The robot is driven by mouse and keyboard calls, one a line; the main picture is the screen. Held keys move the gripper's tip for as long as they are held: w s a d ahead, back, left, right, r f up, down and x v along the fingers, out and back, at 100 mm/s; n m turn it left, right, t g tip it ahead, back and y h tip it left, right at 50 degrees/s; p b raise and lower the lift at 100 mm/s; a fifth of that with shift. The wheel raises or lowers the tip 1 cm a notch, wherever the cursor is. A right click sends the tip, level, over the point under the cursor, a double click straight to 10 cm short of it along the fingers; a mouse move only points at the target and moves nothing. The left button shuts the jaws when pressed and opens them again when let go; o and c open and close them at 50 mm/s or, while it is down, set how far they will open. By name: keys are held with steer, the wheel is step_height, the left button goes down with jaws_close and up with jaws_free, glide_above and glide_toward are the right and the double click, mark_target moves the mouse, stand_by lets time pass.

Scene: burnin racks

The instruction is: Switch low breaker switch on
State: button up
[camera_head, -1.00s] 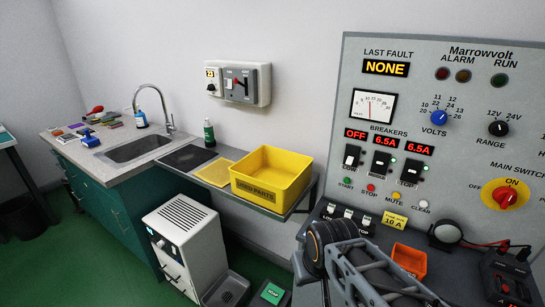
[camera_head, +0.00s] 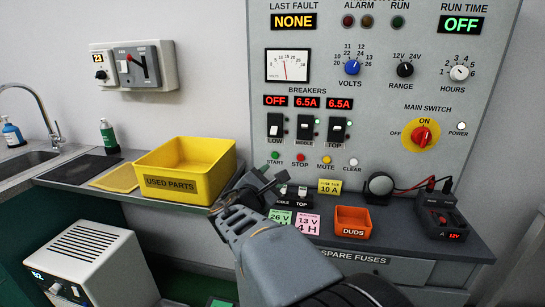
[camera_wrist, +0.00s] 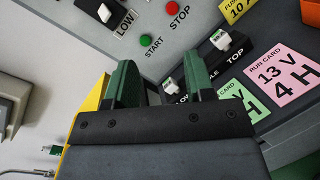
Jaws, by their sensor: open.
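The low breaker switch (camera_head: 275,126) is the leftmost of three black breakers on the grey panel. The display above it (camera_head: 276,100) reads OFF, while the other two read 6.5A. Its white lever appears lower than those of the middle breaker (camera_head: 306,128) and the top breaker (camera_head: 337,130). In the wrist view the low switch (camera_wrist: 108,14) shows at the upper left, beyond my fingers, with its white tip visible. My gripper (camera_head: 262,186) is open and empty, below and slightly left of the low switch and apart from it. Its two green-sided fingers (camera_wrist: 160,82) show in the wrist view.
Start (camera_head: 275,155) and stop (camera_head: 300,157) buttons sit just under the breakers. A yellow used-parts bin (camera_head: 188,170) stands left, an orange duds bin (camera_head: 352,222) right.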

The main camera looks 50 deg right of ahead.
mark_target(273, 134)
steer(key=w+d+r+n+t+b, duration=0.1)
steer(key=w+d+n+t, duration=0.1)
steer(key=w+d+n, duration=0.1)
steer(key=w+d+r+n+t+h+b, duration=0.1)
steer(key=w+d+r+n+t, duration=0.1)
steer(key=w+d+n, duration=0.1)
steer(key=w+d+r+n+t+b, duration=0.1)
steer(key=w+d+r+n+t, duration=0.1)
steer(key=w+d+n, duration=0.2)
steer(key=shift+w+d+r+t+h, duration=0.1)
steer(key=shift+w+d+t+h, duration=0.1)
steer(key=shift+w+d, duration=0.3)
steer(key=shift+w+d+r+t+h, duration=0.1)
steer(key=shift+w+d+t, duration=0.1)
steer(key=shift+d, duration=0.5)
steer(key=shift+c, duration=0.2)
jaws_close()
steer(key=shift+r, duration=0.15)
